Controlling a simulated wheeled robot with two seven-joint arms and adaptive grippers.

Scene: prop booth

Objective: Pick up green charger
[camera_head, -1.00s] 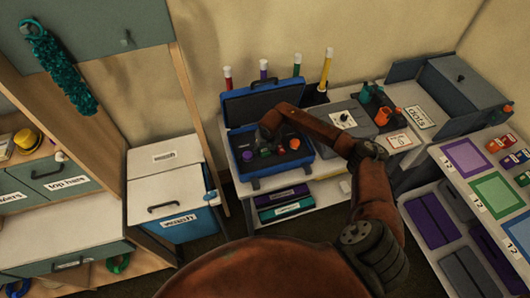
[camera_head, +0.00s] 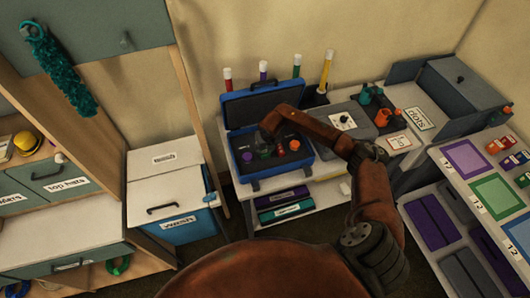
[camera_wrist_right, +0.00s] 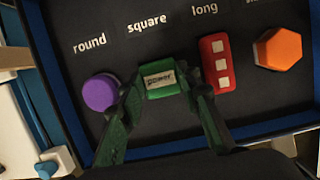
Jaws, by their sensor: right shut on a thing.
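The green charger (camera_wrist_right: 160,79) is a small green block with a pale label on top. It sits in the black-lined blue case (camera_wrist_right: 268,132), below the word "square" in the right wrist view. My right gripper (camera_wrist_right: 163,90) is shut on it, one finger on each side. In the head view my right gripper (camera_head: 266,141) reaches down into the open blue case (camera_head: 312,165), and the charger is mostly hidden by it. I cannot tell whether the charger is clear of the case floor. My left gripper is not in view.
A purple round piece (camera_wrist_right: 100,92) lies left of the charger. A red long piece (camera_wrist_right: 217,62) and an orange hexagonal piece (camera_wrist_right: 277,49) lie to its right. The case's raised lid (camera_head: 262,103) stands behind. A grey case (camera_head: 343,120) is close on the right.

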